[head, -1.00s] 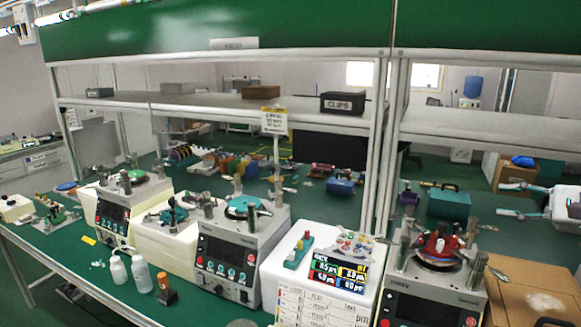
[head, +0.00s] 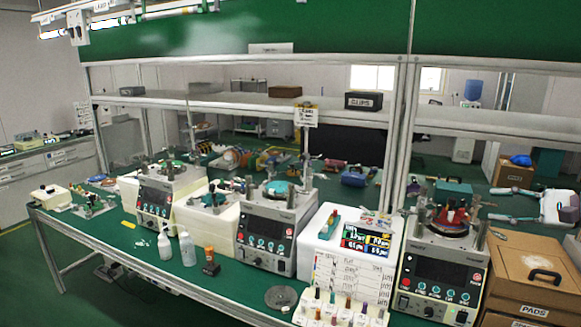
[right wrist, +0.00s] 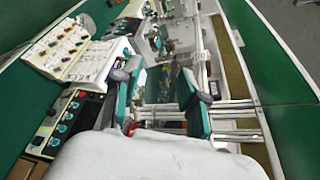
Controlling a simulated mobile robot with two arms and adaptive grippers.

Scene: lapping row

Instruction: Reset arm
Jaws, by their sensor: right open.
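My right gripper (head: 492,204) shows at the right edge of the head view, white-bodied, its two fingers pointing left and spread apart. It is open, with nothing between the fingers. In the right wrist view, the same gripper (right wrist: 160,84) has its teal-padded fingers wide apart, with the bench and shelf frame seen beyond the gap. It appears above the bench, touching nothing that I can make out. My left gripper is not in view.
Lapping machines (head: 265,235) stand along the green bench, one (head: 437,275) close to the right gripper. A PADS carton (head: 530,265) is below it. Bottles (head: 187,248) and a round grey disc (head: 281,297) are near the front edge. Shelf posts (head: 402,140) rise behind.

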